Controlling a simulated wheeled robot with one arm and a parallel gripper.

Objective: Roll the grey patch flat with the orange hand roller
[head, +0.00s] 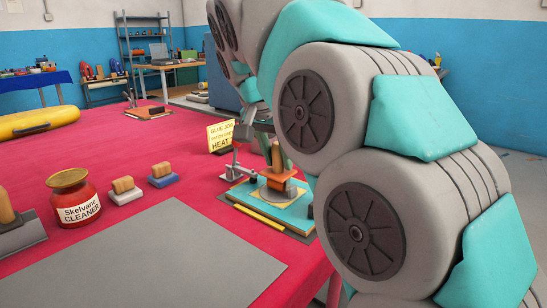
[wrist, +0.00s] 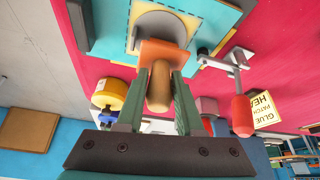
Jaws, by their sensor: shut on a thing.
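The orange hand roller (head: 279,180) stands on the teal board piece (head: 295,213), with its brown wooden handle upright. In the wrist view its orange body (wrist: 163,50) lies over the near edge of the round grey patch (wrist: 160,20). The patch sits inside a dashed outline on the teal piece. My gripper (wrist: 160,88) is shut on the roller's handle, one green finger on each side. The roller's underside is hidden, so I cannot tell how firmly it touches the patch. The grey patch (head: 262,196) shows only partly in the head view.
A clamp with a red handle (wrist: 241,115) stands beside the teal piece. A yellow sign (head: 222,137) stands behind. A red cleaner can (head: 78,203), two wooden-handled blocks and a large grey sheet (head: 150,260) occupy the red table's left and front. The table's middle is clear.

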